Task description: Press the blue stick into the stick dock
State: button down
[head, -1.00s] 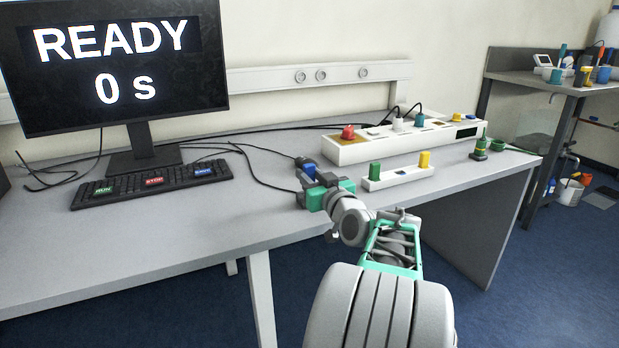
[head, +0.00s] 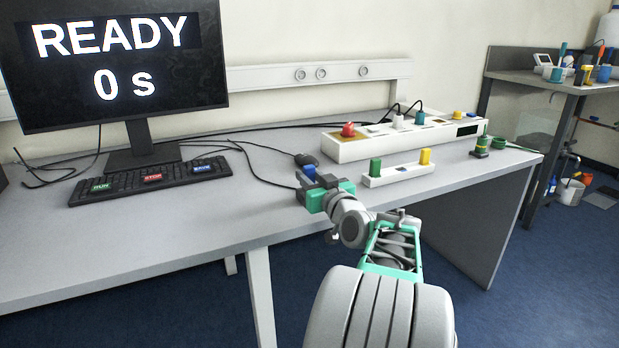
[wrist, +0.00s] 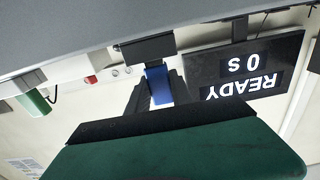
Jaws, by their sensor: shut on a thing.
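My gripper (head: 318,190) is shut on the blue stick (head: 308,172), above the desk near its front edge. In the wrist view the blue stick (wrist: 158,84) stands out from between the dark fingers. Its far end meets or overlaps a dark block (wrist: 147,48); I cannot tell whether they touch. In the head view a small dark block (head: 306,159) with a cable lies just behind the stick and looks like the stick dock. The fingers partly hide the stick.
A white rack (head: 398,178) with a green stick (head: 375,167) and a yellow stick (head: 425,156) stands right of my gripper. Behind it is a long white panel (head: 350,150) with a red button. The keyboard (head: 150,178) and monitor (head: 115,65) are left. Cables cross the desk.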

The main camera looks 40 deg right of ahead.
jog(key=shift+f+b, duration=0.95)
jog(key=c, duration=1.1)
grip_release()
jog(key=shift+o, duration=0.2)
jog(key=p+v, duration=0.1)
jog(key=v, duration=0.6)
jog(key=shift+r+p, duration=0.15)
jog(key=shift+p, duration=0.25)
jog(key=shift+s+a, duration=0.15)
jog(key=shift+s, duration=0.3)
